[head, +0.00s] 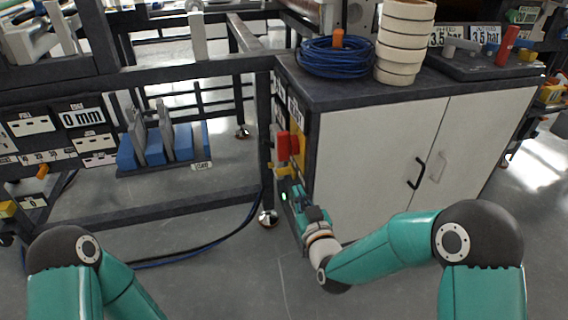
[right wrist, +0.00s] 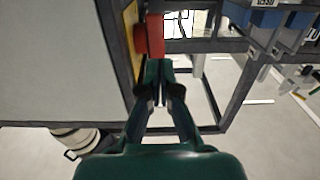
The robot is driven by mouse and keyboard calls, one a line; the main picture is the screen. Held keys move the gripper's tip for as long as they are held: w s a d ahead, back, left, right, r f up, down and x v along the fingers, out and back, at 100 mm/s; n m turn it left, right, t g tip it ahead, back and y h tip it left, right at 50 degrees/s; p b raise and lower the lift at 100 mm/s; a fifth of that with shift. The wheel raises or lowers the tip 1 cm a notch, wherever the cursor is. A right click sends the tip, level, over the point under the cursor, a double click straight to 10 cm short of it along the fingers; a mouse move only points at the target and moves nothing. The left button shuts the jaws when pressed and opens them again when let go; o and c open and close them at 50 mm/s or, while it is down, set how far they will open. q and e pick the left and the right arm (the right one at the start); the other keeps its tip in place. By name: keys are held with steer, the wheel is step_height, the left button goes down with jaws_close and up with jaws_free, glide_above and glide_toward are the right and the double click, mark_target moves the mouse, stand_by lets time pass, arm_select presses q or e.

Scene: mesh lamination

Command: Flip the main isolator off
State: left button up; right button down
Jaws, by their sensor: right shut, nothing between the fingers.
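The main isolator shows as a red handle (head: 283,147) on a yellow plate (head: 300,128), on the narrow left side of the white cabinet. In the right wrist view the red handle (right wrist: 155,36) stands out from the yellow plate (right wrist: 131,40), just beyond my fingertips. My right gripper (head: 285,173) is shut and empty, right below the handle. In the right wrist view its fingers (right wrist: 158,75) are together and overlap the handle's lower end; I cannot tell whether they touch it. My left arm shows at the lower left, but its gripper is out of view.
The white cabinet (head: 365,150) carries a blue hose coil (head: 335,58) and a stack of cream rings (head: 402,45). A dark frame post (head: 264,130) stands close left of the isolator. A dark cable (head: 215,240) lies on the open floor.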

mark_target(281, 157)
steer(key=b+x, duration=0.2)
steer(key=x, duration=1.1)
steer(key=shift+w+a, duration=0.15)
steer(key=shift+w, duration=0.05)
